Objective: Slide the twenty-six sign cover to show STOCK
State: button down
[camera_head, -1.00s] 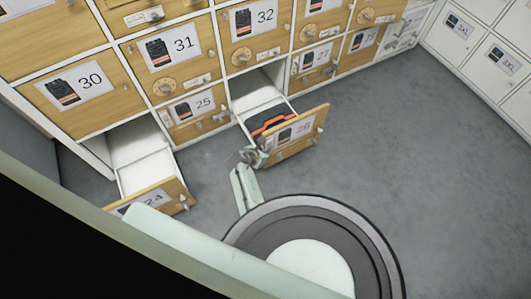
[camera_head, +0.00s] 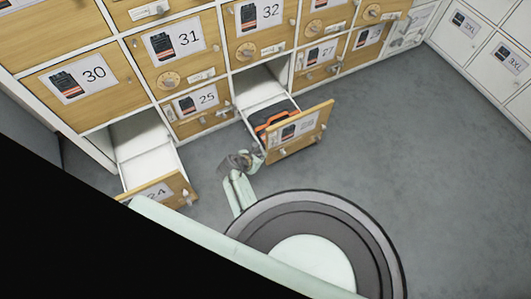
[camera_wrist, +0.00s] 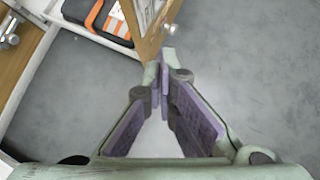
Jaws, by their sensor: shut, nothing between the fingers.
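The drawer with a wooden front (camera_head: 300,133) and a picture label, its number hard to read, stands pulled out in the middle of the head view. A black and orange item lies inside it. A small metal fitting shows low on the front; I cannot make out the sign cover or any word on it. My gripper (camera_head: 258,157) is at the front's lower left corner. In the wrist view my gripper (camera_wrist: 164,62) is shut and empty, its tips close to the edge of the wooden front (camera_wrist: 148,28); I cannot tell whether they touch.
Drawer 24 (camera_head: 163,192) is pulled out at the left and looks empty. Closed drawers 25 (camera_head: 185,122) and 27 (camera_head: 330,62) flank the open one. White lockers (camera_head: 480,45) stand at the right. The grey floor (camera_head: 400,140) is clear to the right.

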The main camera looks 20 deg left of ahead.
jog(key=v, duration=0.4)
jog(key=shift+s, duration=0.1)
dwell(0.4)
